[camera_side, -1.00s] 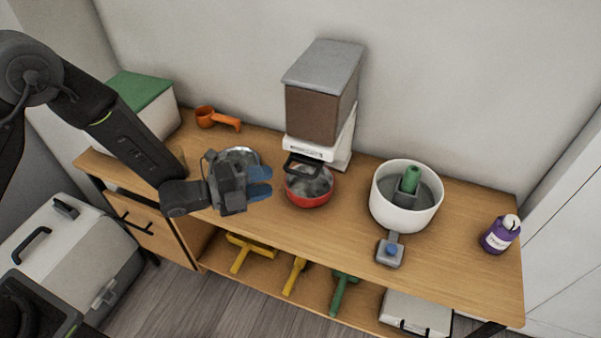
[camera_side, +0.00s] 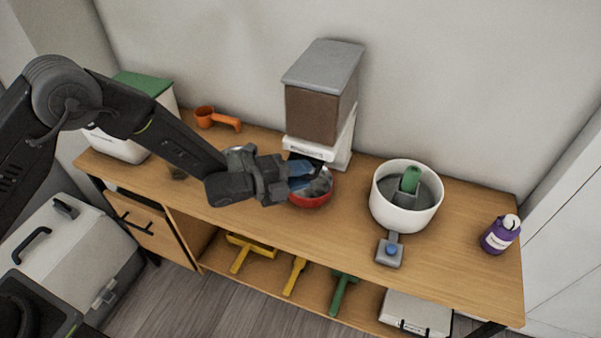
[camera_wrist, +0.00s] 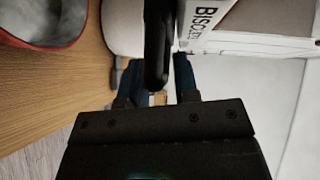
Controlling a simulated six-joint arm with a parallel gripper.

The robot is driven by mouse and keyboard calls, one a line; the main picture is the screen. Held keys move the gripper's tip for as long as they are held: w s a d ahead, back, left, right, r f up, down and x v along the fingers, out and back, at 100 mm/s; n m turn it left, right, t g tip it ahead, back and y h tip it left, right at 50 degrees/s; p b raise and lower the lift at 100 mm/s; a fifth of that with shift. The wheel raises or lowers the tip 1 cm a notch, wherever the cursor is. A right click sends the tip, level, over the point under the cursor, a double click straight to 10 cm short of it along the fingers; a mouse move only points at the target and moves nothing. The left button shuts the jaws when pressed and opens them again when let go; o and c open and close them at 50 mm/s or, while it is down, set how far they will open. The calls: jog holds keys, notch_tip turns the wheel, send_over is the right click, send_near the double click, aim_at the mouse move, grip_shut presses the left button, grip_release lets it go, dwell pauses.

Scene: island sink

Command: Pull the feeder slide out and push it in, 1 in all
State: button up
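The feeder has a grey lid (camera_side: 324,66), a brown-filled bin (camera_side: 318,115) and a white base (camera_side: 310,148) with lettering, standing at the back of the bench. Its slide's black handle (camera_wrist: 157,45) shows large in the wrist view. In the side view my gripper hides most of the handle. My gripper (camera_side: 303,176) is at the feeder's front, above a red bowl (camera_side: 318,200). In the wrist view its blue fingers (camera_wrist: 158,80) are apart, one on each side of the handle's near end. I see no clear grip on the handle.
A white pot (camera_side: 383,205) with a green-handled piece stands to the right, a grey block with a blue button (camera_side: 390,251) before it. A purple bottle (camera_side: 499,235) is at the right end. An orange scoop (camera_side: 217,119) lies at the back left.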

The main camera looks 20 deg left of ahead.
grip_shut()
jog(key=s, duration=0.3)
jog(key=shift+s, duration=0.2)
dwell(0.4)
jog(key=shift+o, duration=1.1)
grip_release()
jog(key=shift+a, duration=0.1)
jog(key=v, duration=1.3)
jog(key=shift+s+a, duration=0.15)
jog(key=shift+s, duration=0.2)
